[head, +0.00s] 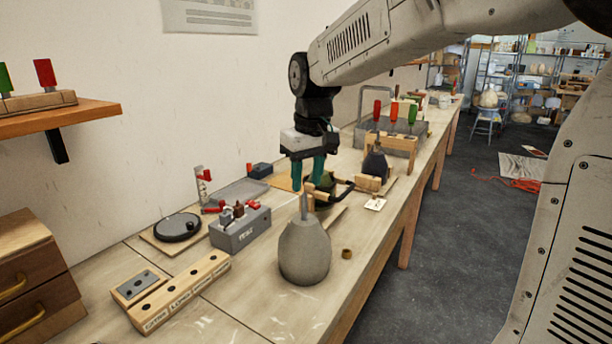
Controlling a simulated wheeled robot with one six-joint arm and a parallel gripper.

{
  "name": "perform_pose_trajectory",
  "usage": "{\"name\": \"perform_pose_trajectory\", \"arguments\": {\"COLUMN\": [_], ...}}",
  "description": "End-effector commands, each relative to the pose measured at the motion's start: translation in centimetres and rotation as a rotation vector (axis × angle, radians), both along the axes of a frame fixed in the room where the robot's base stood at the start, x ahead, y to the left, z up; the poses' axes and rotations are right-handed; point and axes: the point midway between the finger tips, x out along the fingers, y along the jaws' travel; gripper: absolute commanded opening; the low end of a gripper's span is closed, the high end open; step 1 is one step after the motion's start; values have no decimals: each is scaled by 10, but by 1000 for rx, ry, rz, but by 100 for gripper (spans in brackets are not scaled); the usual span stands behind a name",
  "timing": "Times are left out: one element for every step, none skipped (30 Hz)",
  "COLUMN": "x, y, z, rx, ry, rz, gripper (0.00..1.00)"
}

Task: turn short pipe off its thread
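A grey, bottle-shaped lamp body (304,252) stands upright on the bench. A short grey pipe (304,207) rises from its neck. My gripper (307,188) points down just above the pipe's top. Its two teal fingers are apart, with a gap between them. I see nothing held in the gap. I cannot tell whether either finger touches the pipe. The thread at the pipe's foot is too small to make out.
A small brass ring (346,253) lies right of the lamp body. A grey test box (240,228), a black disc (177,227) and a labelled wooden block (180,292) stand to the left. A darker lamp body (375,166) and wooden clamp parts are close behind.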

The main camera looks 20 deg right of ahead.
Motion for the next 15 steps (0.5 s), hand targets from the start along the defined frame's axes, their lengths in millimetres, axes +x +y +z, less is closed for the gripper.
{"name": "perform_pose_trajectory", "arguments": {"x": [4, 5, 6, 6, 6, 7, 7, 7, 8, 9, 9, 10, 10, 11, 11], "y": [1, 1, 2, 2, 2, 2, 2, 2, 2, 2, 2, 3, 3, 3, 3], "z": [-3, -5, -8, -12, -16, -22, -26, -31, -38, -42, -47, -53, -57, -61, -65], "rx": [0, 0, 0, 0, 0, 0, 0, 0, 0, 0, 0, 0, 0, 0, 0], "ry": [1, 1, 1, 1, 2, 2, 2, 2, 2, 3, 3, 2, 2, 2, 1], "rz": [3, 4, 5, 5, 5, 4, 4, 4, 4, 4, 4, 4, 4, 4, 4], "gripper": [37, 37, 37, 37, 37, 37, 37, 37, 37, 37, 37, 37, 37, 37, 37]}}
